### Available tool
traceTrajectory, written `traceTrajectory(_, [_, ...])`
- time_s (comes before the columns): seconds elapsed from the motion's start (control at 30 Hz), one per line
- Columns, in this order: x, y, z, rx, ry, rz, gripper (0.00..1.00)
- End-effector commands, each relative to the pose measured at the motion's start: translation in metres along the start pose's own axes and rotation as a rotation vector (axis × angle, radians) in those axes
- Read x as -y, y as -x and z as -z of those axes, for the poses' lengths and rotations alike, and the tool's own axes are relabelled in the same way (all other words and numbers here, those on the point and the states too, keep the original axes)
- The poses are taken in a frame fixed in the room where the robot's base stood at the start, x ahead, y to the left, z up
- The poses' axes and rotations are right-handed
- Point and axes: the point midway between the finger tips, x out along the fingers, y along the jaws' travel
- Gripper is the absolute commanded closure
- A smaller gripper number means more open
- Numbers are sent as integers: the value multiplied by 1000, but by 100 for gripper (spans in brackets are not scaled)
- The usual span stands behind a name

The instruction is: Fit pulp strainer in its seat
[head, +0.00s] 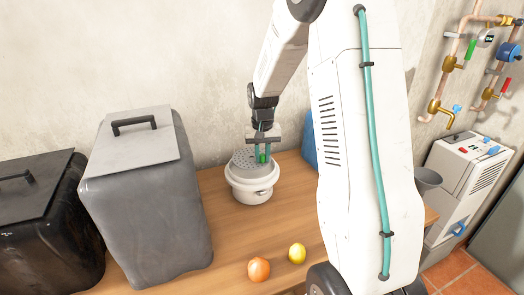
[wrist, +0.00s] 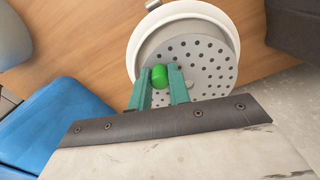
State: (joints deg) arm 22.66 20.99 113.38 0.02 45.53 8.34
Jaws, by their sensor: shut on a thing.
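The pulp strainer (head: 243,160) is a grey disc pierced with small holes, with a green knob. It also shows in the wrist view (wrist: 209,66). My gripper (head: 262,156) is shut on the green knob (wrist: 159,77), one teal finger on each side, as the wrist view of my gripper (wrist: 160,82) shows. The strainer is at the top of a round white juicer base (head: 250,191) on the wooden table. The base's white rim (wrist: 183,11) curves around the disc in the wrist view. I cannot tell whether the strainer rests in its seat or is just above it.
An orange (head: 259,270) and a lemon (head: 297,253) lie at the table's front. A tall grey lidded bin (head: 150,205) stands left, beside a black bin (head: 45,235). A blue object (head: 309,148) is partly hidden behind my arm. The wall is close behind.

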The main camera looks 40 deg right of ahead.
Motion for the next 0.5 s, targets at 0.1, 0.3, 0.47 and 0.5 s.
traceTrajectory(0.1, [0,0,0,0,0,0,100])
traceTrajectory(0.3, [0,0,0,0,1,0,100])
traceTrajectory(0.47, [0,-3,0,0,1,0,100])
traceTrajectory(0.5, [0,-5,0,0,1,0,100])
